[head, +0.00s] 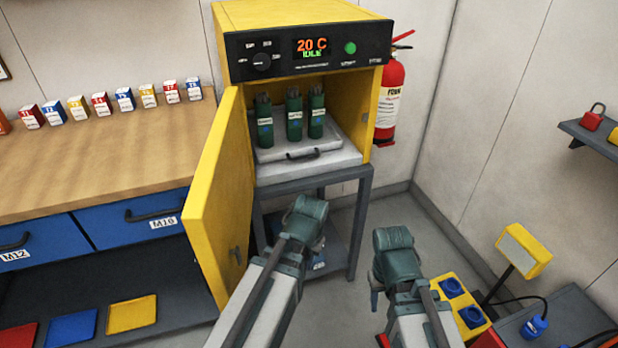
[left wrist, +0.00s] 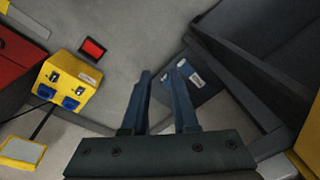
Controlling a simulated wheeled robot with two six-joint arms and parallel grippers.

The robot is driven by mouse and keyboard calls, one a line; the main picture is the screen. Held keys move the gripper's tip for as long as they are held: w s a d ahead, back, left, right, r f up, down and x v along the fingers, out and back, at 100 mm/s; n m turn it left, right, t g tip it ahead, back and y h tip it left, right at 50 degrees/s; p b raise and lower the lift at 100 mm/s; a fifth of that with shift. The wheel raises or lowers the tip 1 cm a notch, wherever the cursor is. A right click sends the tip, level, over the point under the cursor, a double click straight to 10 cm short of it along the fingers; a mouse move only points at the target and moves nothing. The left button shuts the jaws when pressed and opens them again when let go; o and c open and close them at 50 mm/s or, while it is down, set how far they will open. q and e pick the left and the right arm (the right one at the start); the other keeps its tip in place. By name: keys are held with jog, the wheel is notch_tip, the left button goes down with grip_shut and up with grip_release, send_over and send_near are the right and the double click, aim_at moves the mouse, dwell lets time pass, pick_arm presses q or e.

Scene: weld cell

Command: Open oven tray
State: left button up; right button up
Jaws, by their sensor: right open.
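The yellow oven (head: 300,14) stands on a dark stand, its display reading 20 C and IDLE. Its yellow door (head: 212,205) is swung open to the left. Inside, the light grey oven tray (head: 346,152) carries three dark green canisters (head: 294,118) standing upright. The tray has a dark handle (head: 303,154) at its front. My left gripper (left wrist: 160,76) is open and empty in the left wrist view, pointing down low near the stand; its fingers are hidden in the head view. My right gripper (head: 376,298) is open, low and right of the stand, apart from the tray.
A workbench (head: 95,160) with small labelled boxes and blue drawers stands left of the door. A red fire extinguisher (head: 390,95) hangs right of the oven. A yellow block with blue sockets (head: 452,288) and a lamp (head: 524,250) stand at lower right. Floor before the stand is visible.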

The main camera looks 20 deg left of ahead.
pick_arm(q)
jog(key=w+a+f+t+y+b, duration=0.1)
jog(key=w+a+f+y+b, duration=0.1)
jog(key=w+a+f, duration=0.15)
jog(key=m+t+y, duration=0.6)
jog(key=m+t, duration=0.4)
jog(key=t, duration=0.1)
send_near(307, 157)
jog(key=b+x, duration=0.3)
jog(key=x, duration=0.5)
pick_arm(e)
notch_tip(307, 157, down, 7)
jog(key=shift+r, duration=0.15)
pick_arm(q)
jog(key=shift+c, duration=0.3)
grip_shut()
